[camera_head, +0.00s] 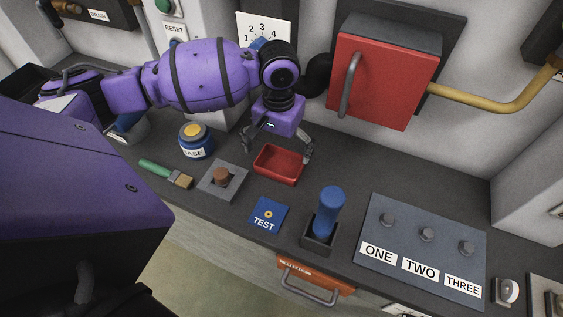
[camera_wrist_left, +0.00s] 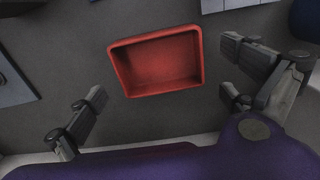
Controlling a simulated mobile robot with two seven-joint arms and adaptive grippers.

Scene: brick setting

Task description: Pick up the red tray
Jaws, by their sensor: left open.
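The red tray (camera_head: 279,166) is a small, empty, open-topped rectangular tray on the dark counter. My left gripper (camera_head: 278,151) hangs over it, with one finger off its left side and the other by its right side. In the left wrist view the tray (camera_wrist_left: 157,62) lies between and beyond the open fingers of my left gripper (camera_wrist_left: 165,97). Neither finger appears to touch it. My right gripper does not show in either view.
Near the tray are a brown button on a grey plate (camera_head: 205,190), a blue TEST card (camera_head: 277,222), a blue-handled lever (camera_head: 329,205), a blue jar (camera_head: 190,147) and a brush (camera_head: 155,168). A red box (camera_head: 398,84) juts from the wall behind. Bare counter lies right of the tray.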

